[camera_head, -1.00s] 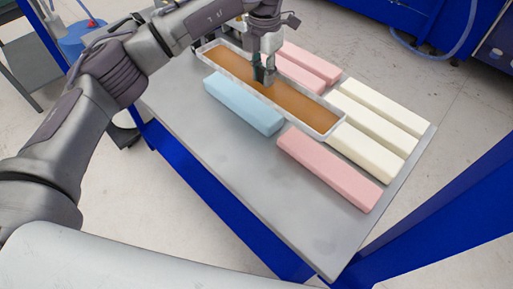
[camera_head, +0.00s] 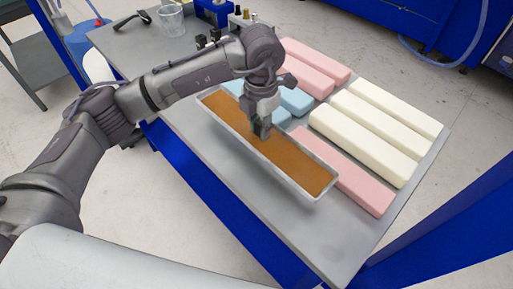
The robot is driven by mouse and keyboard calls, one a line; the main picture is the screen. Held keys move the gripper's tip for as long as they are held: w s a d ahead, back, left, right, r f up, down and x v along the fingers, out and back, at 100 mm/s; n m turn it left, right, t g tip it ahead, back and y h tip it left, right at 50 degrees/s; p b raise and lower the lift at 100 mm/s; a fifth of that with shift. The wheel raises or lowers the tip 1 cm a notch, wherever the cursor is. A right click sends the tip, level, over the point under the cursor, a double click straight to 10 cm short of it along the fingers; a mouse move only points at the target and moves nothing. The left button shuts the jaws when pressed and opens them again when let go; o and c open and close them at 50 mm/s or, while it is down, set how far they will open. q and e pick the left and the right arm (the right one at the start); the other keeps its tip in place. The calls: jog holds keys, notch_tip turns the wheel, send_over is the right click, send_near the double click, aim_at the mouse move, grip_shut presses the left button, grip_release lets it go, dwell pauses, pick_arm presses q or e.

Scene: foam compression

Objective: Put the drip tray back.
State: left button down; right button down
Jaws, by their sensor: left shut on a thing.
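The drip tray (camera_head: 289,163) is a long, narrow tray with a pale rim and brown contents. It lies across the middle of the grey table in the picture, and it looks about level. My left gripper (camera_head: 261,132) comes down over the tray and is shut on it near its middle. The fingertips are partly hidden by the gripper body. The tray seems to be held above the tabletop, but the exact gap is hard to tell. My right gripper is not in view.
Blue foam blocks (camera_head: 296,101) lie behind the tray, partly hidden. Pink blocks (camera_head: 318,62) and cream blocks (camera_head: 365,145) lie to the right; another pink block (camera_head: 357,185) is beside the tray. A clear beaker (camera_head: 171,20) stands at the back. The table's front corner (camera_head: 335,255) is bare.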

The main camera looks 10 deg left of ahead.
aim_at(257, 144)
pick_arm(q)
jog(key=s+f, duration=0.1)
jog(key=s, duration=0.2)
jog(key=shift+s+f+p, duration=0.1)
jog(key=shift+f+p, duration=0.3)
notch_tip(257, 144, down, 4)
jog(key=shift+f+p, duration=0.1)
jog(key=shift+p, duration=0.55)
jog(key=shift+f, duration=0.1)
jog(key=c, duration=1)
grip_release()
